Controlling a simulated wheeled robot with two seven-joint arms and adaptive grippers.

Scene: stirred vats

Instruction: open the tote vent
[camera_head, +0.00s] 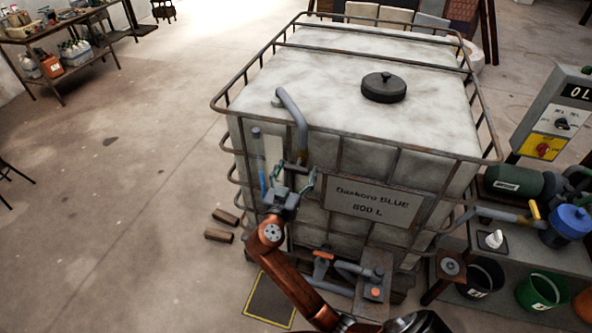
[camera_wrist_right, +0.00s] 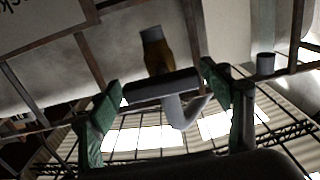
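The tote (camera_head: 345,65) is a large pale tank in a rusty cage, labelled "BLUE 800 L". A grey bent pipe (camera_head: 297,117) rises at its front left top edge. A black round cap (camera_head: 384,88) sits on top. My right gripper (camera_head: 298,172) is at the tote's front, just below the pipe. In the right wrist view, its green-padded fingers (camera_wrist_right: 162,92) are apart, with a grey bar (camera_wrist_right: 162,88) lying between them. An amber and grey stub (camera_wrist_right: 154,50) shows beside the bar. I cannot tell whether the fingers touch the bar. My left gripper is out of view.
Cage bars surround the gripper. Below it are an orange-handled valve (camera_head: 322,262) and pipes. At right are a control box (camera_head: 553,122), a bench with a blue-lidded vessel (camera_head: 570,222) and buckets (camera_head: 541,290).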

